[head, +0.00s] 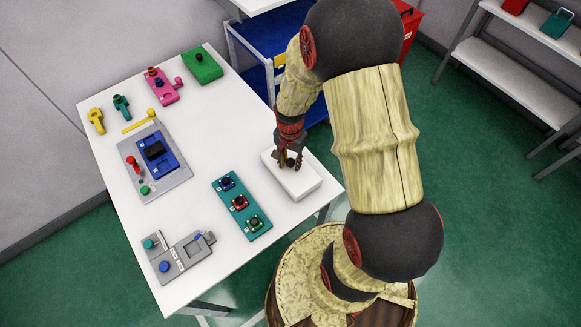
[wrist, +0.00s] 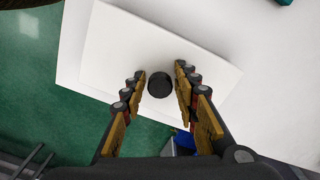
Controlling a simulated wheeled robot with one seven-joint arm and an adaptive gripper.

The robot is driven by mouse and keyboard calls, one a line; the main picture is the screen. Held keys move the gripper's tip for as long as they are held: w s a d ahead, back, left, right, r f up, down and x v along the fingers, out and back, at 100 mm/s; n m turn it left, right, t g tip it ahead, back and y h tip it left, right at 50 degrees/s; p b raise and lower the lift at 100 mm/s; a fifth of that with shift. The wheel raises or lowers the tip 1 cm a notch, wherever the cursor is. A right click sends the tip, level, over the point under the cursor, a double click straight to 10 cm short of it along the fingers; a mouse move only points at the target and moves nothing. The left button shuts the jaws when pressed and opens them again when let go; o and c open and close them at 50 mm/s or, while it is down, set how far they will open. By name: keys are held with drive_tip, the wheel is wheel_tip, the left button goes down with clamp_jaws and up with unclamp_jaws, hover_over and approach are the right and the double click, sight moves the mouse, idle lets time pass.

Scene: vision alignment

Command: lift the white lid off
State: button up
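The white lid (wrist: 118,50) is a flat rectangular top with a round black knob (wrist: 160,84) on it. In the head view the lid (head: 300,184) sits on a white box near the right edge of the white table. My gripper (head: 291,162) is over the lid, pointing down at the knob. In the wrist view my gripper (wrist: 160,80) is open, with one finger on each side of the knob and a gap showing on both sides. The fingers partly hide the knob in the head view.
A grey-and-blue device (head: 155,160), a grey fixture (head: 180,257), a pink block (head: 162,87) and a green block (head: 202,66) stand on the table (head: 215,135). A blue cart (head: 270,40) is behind.

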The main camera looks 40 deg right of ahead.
drive_tip(key=c, duration=0.6)
drive_tip(key=shift+r, duration=0.1)
clamp_jaws()
